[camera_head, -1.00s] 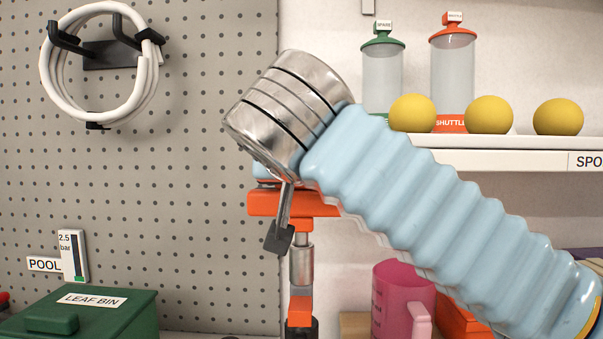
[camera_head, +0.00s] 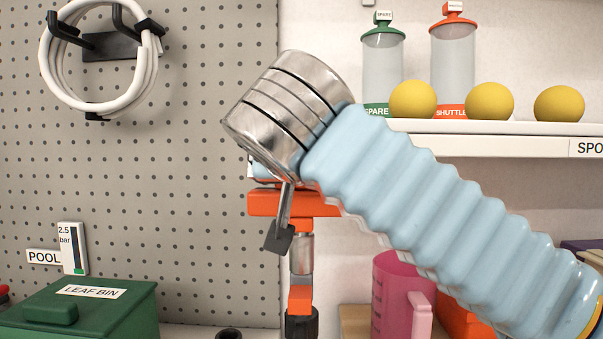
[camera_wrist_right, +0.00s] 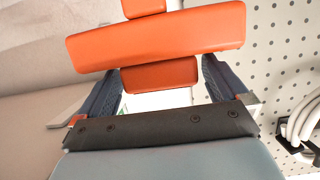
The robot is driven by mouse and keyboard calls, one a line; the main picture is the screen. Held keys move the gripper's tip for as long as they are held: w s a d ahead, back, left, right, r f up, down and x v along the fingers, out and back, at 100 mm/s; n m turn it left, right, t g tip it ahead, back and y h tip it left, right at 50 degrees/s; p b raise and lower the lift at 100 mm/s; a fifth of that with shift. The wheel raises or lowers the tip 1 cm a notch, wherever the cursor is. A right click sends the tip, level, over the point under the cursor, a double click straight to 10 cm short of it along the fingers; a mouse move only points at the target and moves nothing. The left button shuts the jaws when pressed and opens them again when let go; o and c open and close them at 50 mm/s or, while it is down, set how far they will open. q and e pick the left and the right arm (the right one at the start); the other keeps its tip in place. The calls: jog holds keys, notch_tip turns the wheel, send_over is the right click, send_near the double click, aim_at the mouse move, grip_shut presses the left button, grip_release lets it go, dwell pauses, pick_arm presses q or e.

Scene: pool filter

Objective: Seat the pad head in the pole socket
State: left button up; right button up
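The orange pad head (camera_head: 295,203) hangs under my silver right wrist in the head view. My right gripper (camera_wrist_right: 160,85) has its dark fingers on either side of the pad head's orange block (camera_wrist_right: 158,75), shut on it; the wide orange bar (camera_wrist_right: 155,38) lies beyond. Under the pad head is a silver stem (camera_head: 302,253). Below it is an orange piece (camera_head: 299,299) over a dark upright part (camera_head: 301,325), apparently the pole socket. The stem lines up with them in the picture; whether it is inside cannot be told. My left gripper is not in view.
A pink jug (camera_head: 397,305) stands close to the right of the pole. A green leaf bin (camera_head: 110,315) is at lower left. A shelf (camera_head: 470,141) with yellow balls (camera_head: 489,101) and two canisters is behind. A white hose (camera_head: 52,75) hangs on the pegboard.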

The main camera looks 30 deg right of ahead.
pick_arm(q)
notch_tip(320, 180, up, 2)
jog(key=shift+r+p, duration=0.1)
jog(key=shift+p, duration=0.95)
pick_arm(e)
jog(key=v, duration=0.5)
